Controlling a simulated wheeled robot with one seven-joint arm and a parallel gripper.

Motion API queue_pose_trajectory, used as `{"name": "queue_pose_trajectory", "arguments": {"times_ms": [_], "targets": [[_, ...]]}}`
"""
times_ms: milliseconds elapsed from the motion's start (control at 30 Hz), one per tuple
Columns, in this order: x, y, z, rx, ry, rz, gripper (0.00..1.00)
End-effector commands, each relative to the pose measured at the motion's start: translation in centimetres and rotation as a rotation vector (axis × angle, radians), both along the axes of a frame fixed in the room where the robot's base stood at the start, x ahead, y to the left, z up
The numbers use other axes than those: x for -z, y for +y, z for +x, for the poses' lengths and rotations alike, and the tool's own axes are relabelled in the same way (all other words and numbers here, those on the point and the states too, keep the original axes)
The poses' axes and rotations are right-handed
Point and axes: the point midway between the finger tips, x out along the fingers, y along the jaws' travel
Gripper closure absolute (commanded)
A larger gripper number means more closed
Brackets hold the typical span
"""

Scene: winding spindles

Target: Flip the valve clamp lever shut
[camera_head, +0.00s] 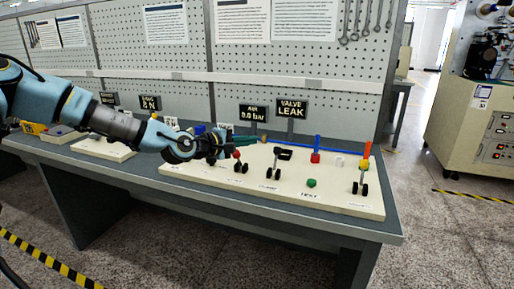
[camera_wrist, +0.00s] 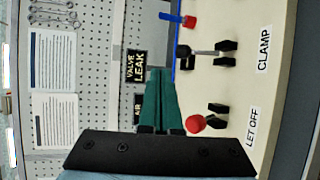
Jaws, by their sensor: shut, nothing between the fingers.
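The clamp lever (camera_head: 284,154) stands up from the cream board, with a black grip on a grey bar and a black pivot bracket at its foot. It leans a little toward the back. In the wrist view the lever (camera_wrist: 200,52) shows beside the "CLAMP" label (camera_wrist: 265,50), apart from my fingers. My gripper (camera_head: 252,140) is shut and empty, its green fingers level above the board, to the left of the clamp lever and near the red-knobbed let-off lever. The wrist view shows the green fingers (camera_wrist: 158,88) together. The "VALVE LEAK" sign (camera_head: 291,108) stands behind.
The red let-off knob (camera_head: 237,154) is close under my gripper. A blue pipe with a red block (camera_head: 315,157) runs behind the clamp lever. A green button (camera_head: 311,183) and a yellow-knobbed lever (camera_head: 364,170) are farther right. A pegboard wall (camera_head: 250,65) stands behind the bench.

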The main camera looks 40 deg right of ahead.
Motion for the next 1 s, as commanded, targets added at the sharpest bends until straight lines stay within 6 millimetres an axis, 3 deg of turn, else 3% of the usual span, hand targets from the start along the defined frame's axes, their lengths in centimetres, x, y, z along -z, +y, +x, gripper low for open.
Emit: {"name": "queue_pose_trajectory", "arguments": {"times_ms": [100,333,1000], "targets": [[-0.8,1.8,0.1,-0.002,0.000,-0.001,1.00],[-2.1,3.8,-0.1,0.001,0.001,0.000,1.00],[-2.2,4.1,-0.1,0.002,-0.002,0.006,1.00]]}}
